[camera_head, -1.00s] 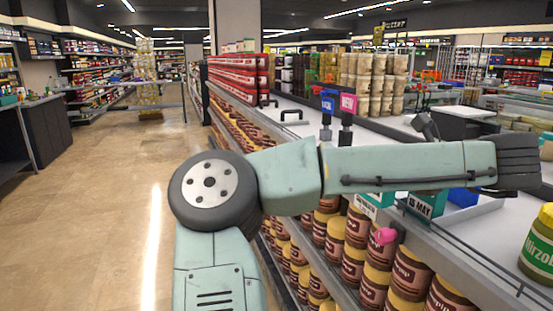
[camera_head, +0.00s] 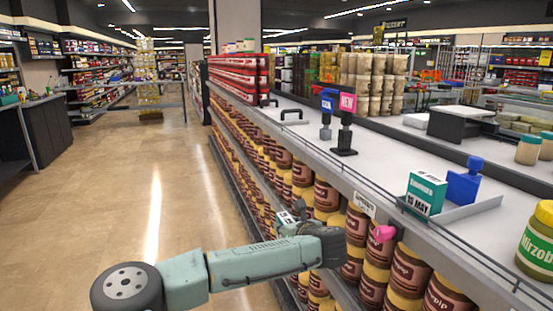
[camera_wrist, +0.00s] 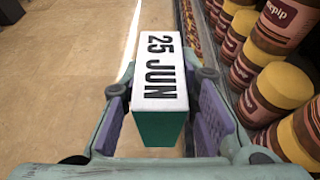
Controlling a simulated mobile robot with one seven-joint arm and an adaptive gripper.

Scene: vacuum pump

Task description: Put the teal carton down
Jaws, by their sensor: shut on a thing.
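A teal carton (camera_wrist: 160,125) with a white face reading "25 JUN" is between the two finger pads of my gripper (camera_wrist: 162,108) in the wrist view. My gripper is shut on it, and the carton is held over the aisle floor beside the jar shelves. In the head view, a small part of the carton (camera_head: 286,219) seems to show behind my wrist; the fingers are mostly hidden there. Another teal carton (camera_head: 425,194), marked "15 MAY", stands on a grey tray (camera_head: 470,209) on the shelf top.
A blue object (camera_head: 463,183) stands on the tray beside the second carton. Stacked brown jars (camera_head: 365,262) fill the shelf front close to my gripper. A black stand with a pink sign (camera_head: 346,125) is farther back. The white shelf top (camera_head: 385,160) has clear room.

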